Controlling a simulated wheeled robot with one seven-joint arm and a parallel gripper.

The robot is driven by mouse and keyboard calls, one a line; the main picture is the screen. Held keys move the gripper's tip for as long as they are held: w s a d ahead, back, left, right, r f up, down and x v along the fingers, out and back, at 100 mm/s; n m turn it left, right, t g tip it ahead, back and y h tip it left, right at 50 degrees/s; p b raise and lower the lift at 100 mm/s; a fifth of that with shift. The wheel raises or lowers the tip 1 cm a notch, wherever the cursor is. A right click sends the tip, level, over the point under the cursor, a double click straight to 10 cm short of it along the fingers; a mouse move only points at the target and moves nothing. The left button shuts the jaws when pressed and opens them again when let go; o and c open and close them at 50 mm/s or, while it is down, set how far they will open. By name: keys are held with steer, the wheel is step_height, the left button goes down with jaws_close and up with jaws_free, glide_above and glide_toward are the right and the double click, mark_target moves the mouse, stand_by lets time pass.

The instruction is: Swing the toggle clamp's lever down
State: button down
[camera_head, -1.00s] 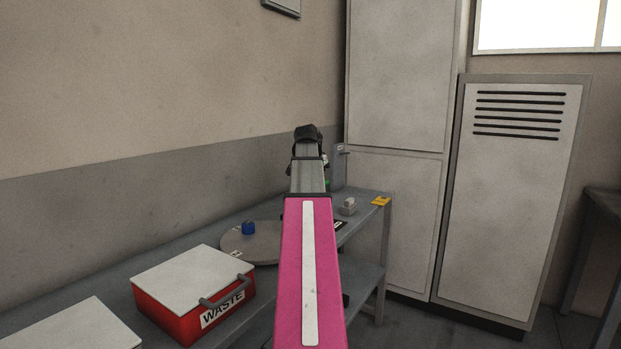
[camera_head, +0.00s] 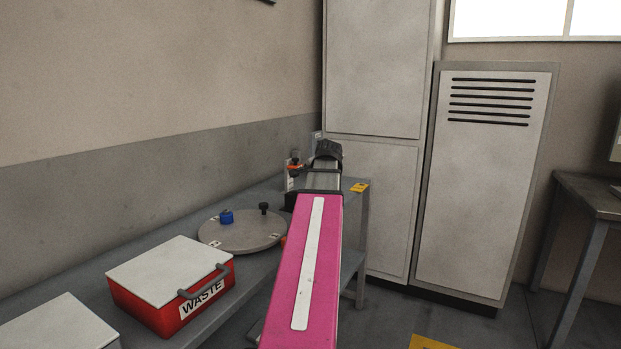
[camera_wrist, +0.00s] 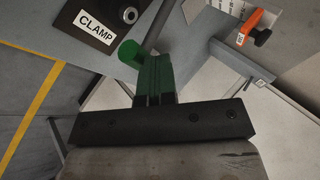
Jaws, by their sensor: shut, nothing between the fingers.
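In the wrist view a black plate (camera_wrist: 98,22) labelled CLAMP, with a round metal fitting, lies at the upper left. In the head view my arm hides the clamp and gripper.
An orange handle (camera_wrist: 250,24) with a black knob is at the upper right of the wrist view. Tall grey cabinets (camera_head: 372,70) stand behind.

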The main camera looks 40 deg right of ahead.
steer(key=shift+s+d+f, duration=0.15)
steer(key=shift+s+f, duration=0.25)
steer(key=shift+f, duration=0.25)
steer(key=shift+s+f, duration=0.1)
steer(key=shift+f, duration=0.05)
steer(key=shift+w+r, duration=0.3)
steer(key=shift+r, duration=0.2)
steer(key=r, duration=0.1)
steer(key=w+r, duration=0.1)
steer(key=r, duration=0.1)
steer(key=shift+w, duration=0.15)
steer(key=s+f+v, duration=0.1)
steer(key=v, duration=0.9)
steer(key=shift+s, duration=0.3)
